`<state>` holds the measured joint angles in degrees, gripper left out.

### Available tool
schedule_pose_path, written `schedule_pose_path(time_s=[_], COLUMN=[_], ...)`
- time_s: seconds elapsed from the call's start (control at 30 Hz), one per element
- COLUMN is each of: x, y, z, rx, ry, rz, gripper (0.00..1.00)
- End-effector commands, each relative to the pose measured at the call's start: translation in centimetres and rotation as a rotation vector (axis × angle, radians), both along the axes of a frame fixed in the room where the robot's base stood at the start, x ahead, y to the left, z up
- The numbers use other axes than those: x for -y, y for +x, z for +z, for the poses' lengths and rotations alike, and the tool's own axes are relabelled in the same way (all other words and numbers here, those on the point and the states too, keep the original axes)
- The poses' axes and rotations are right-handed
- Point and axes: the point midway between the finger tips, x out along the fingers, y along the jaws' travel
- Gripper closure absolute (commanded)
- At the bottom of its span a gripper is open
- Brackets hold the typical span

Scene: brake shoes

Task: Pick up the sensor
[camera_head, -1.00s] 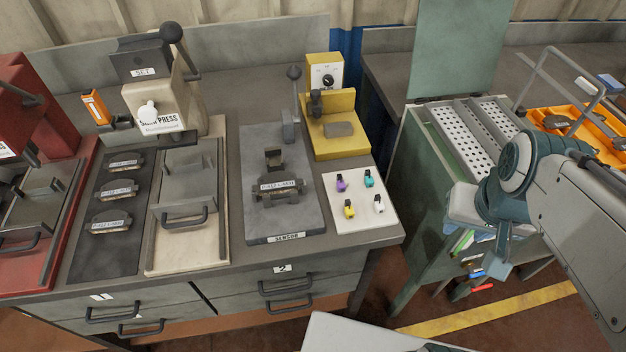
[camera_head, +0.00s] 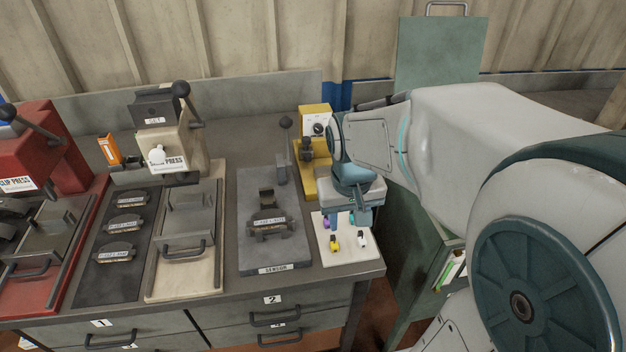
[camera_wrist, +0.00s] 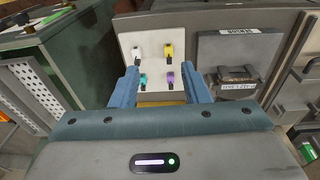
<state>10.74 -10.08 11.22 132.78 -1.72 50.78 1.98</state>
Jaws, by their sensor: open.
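Several small sensors stand on a white board at the right end of the bench. In the head view I see a yellow sensor (camera_head: 335,243) and a white sensor (camera_head: 362,239) at the front, and a purple sensor (camera_head: 327,222) partly hidden by my gripper (camera_head: 343,220). In the wrist view the white (camera_wrist: 138,53), yellow (camera_wrist: 168,50), teal (camera_wrist: 143,81) and purple (camera_wrist: 170,79) sensors all show on the white board (camera_wrist: 153,37). My gripper (camera_wrist: 165,85) is open and empty above the board, its fingers on either side of the teal and purple sensors.
A grey plate labelled SENSOR (camera_head: 262,254) holding a brake shoe (camera_head: 267,225) lies left of the board. A yellow fixture (camera_head: 305,150) with a dial stands behind. A green cabinet (camera_head: 420,235) is to the right. Presses fill the bench's left side.

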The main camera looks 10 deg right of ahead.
Motion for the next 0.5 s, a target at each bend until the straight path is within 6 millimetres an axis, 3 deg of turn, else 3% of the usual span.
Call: schedule_pose_path(time_s=[0.2,0.5], x=[0.2,0.4], y=[4.5,6.4], z=[-0.4,-2.2], rx=[-0.083,-0.116], ry=[0.030,0.057], rz=[0.007,0.011], gripper=[0.58,0.58])
